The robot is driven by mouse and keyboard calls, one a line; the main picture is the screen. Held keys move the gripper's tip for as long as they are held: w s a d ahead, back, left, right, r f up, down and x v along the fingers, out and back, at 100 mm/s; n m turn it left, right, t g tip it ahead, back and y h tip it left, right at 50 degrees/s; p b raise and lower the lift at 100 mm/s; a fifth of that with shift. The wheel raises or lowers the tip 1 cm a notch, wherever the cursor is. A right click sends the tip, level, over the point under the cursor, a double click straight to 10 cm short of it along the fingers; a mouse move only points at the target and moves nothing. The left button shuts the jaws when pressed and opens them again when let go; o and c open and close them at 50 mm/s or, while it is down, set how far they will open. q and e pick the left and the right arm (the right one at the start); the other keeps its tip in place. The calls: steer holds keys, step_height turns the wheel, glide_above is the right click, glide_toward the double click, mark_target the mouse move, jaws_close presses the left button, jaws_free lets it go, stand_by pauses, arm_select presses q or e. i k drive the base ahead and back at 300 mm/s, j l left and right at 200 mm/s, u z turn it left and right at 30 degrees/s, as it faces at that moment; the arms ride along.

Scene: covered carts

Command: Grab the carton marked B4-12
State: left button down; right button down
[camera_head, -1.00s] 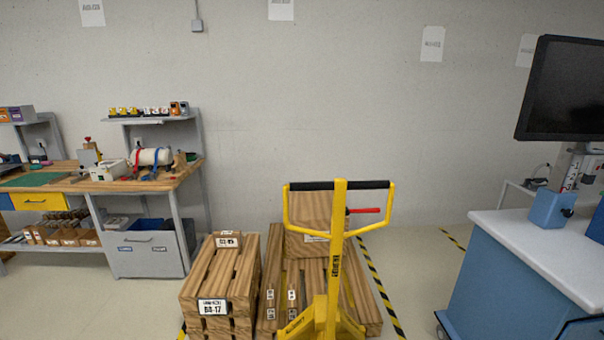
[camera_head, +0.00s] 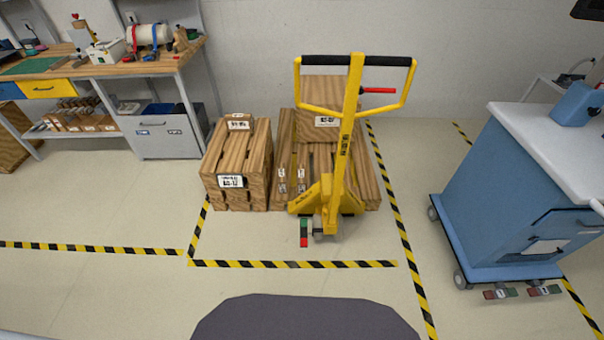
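No label that clearly reads B4-12 can be made out. A wooden crate (camera_head: 237,160) with white labels on its front and top stands on the floor left of centre; its label text is too small to read surely. A wood-coloured box (camera_head: 318,92) with a white label sits on a slatted wooden pallet (camera_head: 368,180), partly hidden behind a yellow pallet jack (camera_head: 343,150). Small labels show low on the pallet's left front. Neither of my grippers is in view.
Yellow-black tape (camera_head: 290,264) marks the floor around the pallet, with clear floor in front. A blue cart (camera_head: 500,190) with a white top stands at the right. A workbench (camera_head: 110,70) with tools and a grey drawer unit (camera_head: 160,133) stands at the left.

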mark_target(301, 168)
steer(key=i+l+z, duration=0.1)
steer(key=i+l, duration=0.15)
steer(key=i, duration=0.2)
steer(key=i+l+z, duration=0.15)
steer(key=i, duration=0.25)
steer(key=i+l+z, duration=0.1)
steer(key=i+l, duration=0.15)
steer(key=i, duration=0.2)
